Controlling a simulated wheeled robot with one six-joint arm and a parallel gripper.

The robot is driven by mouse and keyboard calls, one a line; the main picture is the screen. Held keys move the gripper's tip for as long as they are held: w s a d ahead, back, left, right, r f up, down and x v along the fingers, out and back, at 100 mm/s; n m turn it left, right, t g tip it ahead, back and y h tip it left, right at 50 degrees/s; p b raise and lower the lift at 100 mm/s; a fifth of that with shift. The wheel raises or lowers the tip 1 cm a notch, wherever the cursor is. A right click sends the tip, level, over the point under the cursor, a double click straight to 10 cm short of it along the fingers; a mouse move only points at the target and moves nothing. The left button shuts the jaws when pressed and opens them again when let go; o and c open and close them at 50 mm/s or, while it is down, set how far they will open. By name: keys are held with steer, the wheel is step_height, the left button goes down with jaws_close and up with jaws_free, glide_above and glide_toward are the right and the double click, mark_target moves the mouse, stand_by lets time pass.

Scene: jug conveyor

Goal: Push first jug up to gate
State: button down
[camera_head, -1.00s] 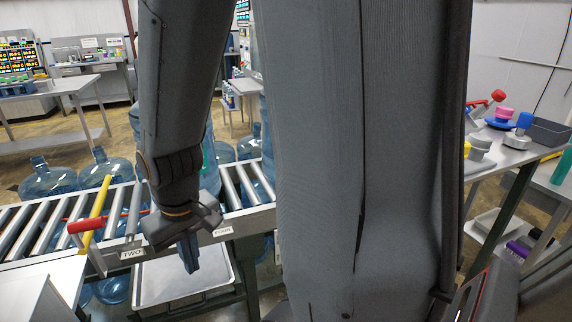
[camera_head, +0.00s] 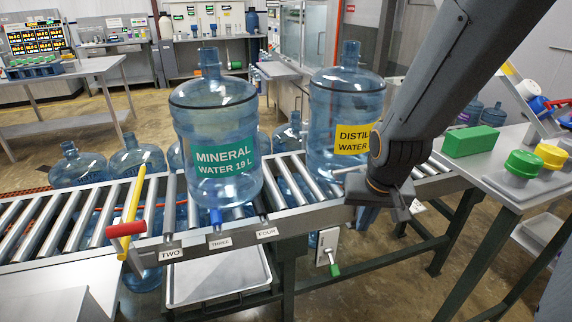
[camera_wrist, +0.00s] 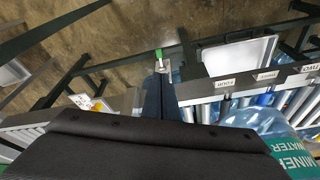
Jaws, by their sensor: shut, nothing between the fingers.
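The clear blue mineral water jug (camera_head: 214,125) with a green label stands upright on the roller conveyor (camera_head: 75,212), above labels THREE and FOUR. A yellow bar with a red grip (camera_head: 132,215), apparently the gate, lies across the rollers to its left; a gap shows between them. The distilled water jug (camera_head: 345,95) with a yellow label stands upright farther right, apart from the first. My gripper (camera_head: 368,218) is shut and empty at the conveyor's front edge, before the distilled jug's right side. Its dark fingers (camera_wrist: 156,95) point down in the wrist view, which also shows the mineral jug (camera_wrist: 262,118).
A metal tray (camera_head: 218,278) sits below the conveyor. A green-handled lever (camera_head: 333,262) hangs under the front rail. A side table (camera_head: 520,190) with a green block (camera_head: 470,141) and coloured caps stands at right. More jugs (camera_head: 80,168) stand behind the conveyor.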

steer(key=w+a+f+m+t+y+b, duration=0.1)
steer(key=w+a+f+m+t, duration=0.15)
steer(key=w, duration=0.75)
steer(key=w+a+f+m+t+y+b, duration=0.1)
steer(key=w+a+f+m+t+b, duration=0.2)
steer(key=w, duration=0.7)
steer(key=w+a+m+t+y+p, duration=0.3)
steer(key=w+a+m+t+y, duration=0.2)
steer(key=w+a, duration=0.9)
steer(key=shift+w+a+f+t+y, duration=0.4)
steer(key=shift+a+t+y, duration=0.6)
steer(key=shift+a, duration=0.65)
